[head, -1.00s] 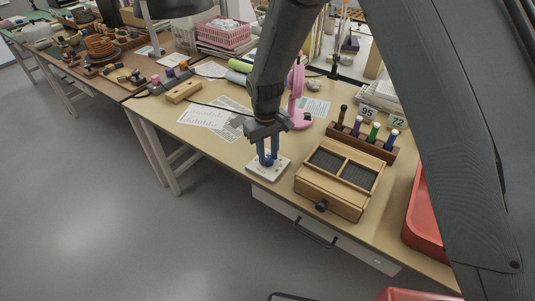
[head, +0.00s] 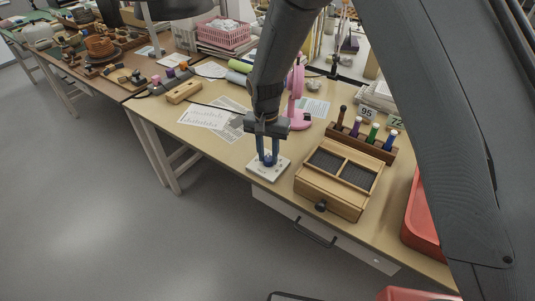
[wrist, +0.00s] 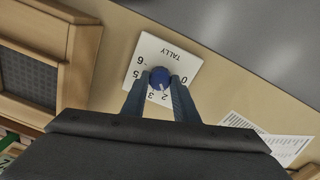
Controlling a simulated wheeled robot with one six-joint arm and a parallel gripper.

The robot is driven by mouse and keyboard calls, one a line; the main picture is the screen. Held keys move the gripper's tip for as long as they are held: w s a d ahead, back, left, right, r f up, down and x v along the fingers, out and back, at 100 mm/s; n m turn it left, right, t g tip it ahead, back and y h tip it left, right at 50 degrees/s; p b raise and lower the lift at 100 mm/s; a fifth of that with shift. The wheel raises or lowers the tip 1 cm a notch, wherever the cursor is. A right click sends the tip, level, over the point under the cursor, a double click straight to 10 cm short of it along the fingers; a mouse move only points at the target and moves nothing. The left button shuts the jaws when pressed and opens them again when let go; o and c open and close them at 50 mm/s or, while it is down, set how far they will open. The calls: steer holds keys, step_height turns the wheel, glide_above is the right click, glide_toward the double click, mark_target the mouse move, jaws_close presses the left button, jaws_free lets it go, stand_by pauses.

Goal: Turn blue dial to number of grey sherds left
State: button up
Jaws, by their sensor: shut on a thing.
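The blue dial (wrist: 160,76) sits on a white plate (wrist: 172,52) marked TALLY, with numbers around the knob. Its pale pointer mark faces the side of the 2 and 3, seemingly nearer the 2. In the head view the plate (head: 256,170) lies near the table's front edge, with the dial between my fingers. My gripper (head: 267,160) points down and is shut on the dial; its two blue fingers also show in the wrist view (wrist: 158,88), one on each side of the knob. I cannot make out any grey sherds for certain.
A wooden box (head: 335,190) with two dark compartments and a front knob stands just right of the plate. Behind it is a rack (head: 360,143) of coloured tubes. A red tray (head: 422,225) is at the right, and printed sheets (head: 205,117) lie to the left.

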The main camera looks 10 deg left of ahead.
mark_target(268, 158)
steer(key=shift+m, duration=0.6)
steer(key=shift+w, duration=0.1)
steer(key=o, duration=1.1)
steer(key=shift+c, duration=0.2)
steer(key=shift+a+r+b, duration=0.15)
steer(key=shift+r+b, duration=0.65)
steer(key=shift+r, duration=3.15)
